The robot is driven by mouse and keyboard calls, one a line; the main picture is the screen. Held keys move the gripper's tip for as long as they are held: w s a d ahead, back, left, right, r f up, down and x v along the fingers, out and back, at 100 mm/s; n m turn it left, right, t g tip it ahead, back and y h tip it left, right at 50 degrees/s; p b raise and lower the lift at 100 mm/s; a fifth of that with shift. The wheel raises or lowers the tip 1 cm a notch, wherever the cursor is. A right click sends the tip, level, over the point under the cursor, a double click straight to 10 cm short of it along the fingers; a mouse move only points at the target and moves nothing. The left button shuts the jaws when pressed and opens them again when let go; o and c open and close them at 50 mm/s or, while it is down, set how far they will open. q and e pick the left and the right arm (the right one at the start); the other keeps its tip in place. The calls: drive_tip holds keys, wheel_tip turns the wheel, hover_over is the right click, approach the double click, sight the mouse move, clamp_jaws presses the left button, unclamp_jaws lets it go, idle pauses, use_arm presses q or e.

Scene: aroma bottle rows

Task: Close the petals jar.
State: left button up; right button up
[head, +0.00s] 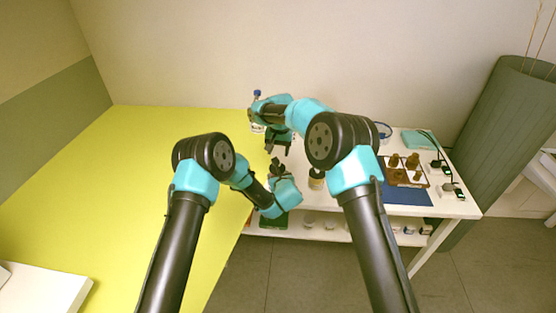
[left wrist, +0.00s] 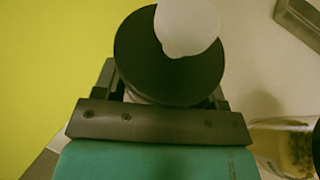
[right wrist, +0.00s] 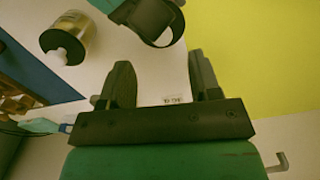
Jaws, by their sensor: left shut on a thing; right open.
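My left gripper (head: 277,168) is low over the left part of the white table. In the left wrist view it is shut on a dark round piece (left wrist: 150,62) that looks like a lid, with a pale patch overlapping it. What is under that piece is hidden. My right gripper (head: 278,149) is open and empty just behind the left one, its fingers also showing in the right wrist view (right wrist: 162,85). A jar with a dark top (head: 316,179) and yellowish contents stands just right of the left gripper. I cannot tell which jar is the petals jar.
A blue-capped bottle (head: 257,95) stands behind the right gripper. A wooden tray of brown bottles (head: 404,179) and a blue mat (head: 408,196) lie on the right of the white table. A small printed label (right wrist: 174,99) lies between the right fingers in view.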

drive_tip(key=shift+r, duration=2.35)
use_arm(q)
drive_tip(key=o, duration=1.3)
drive_tip(key=shift+o, duration=0.2)
drive_tip(key=shift+s, duration=0.1)
drive_tip(key=v, duration=1.7)
drive_tip(key=shift+s, duration=0.15)
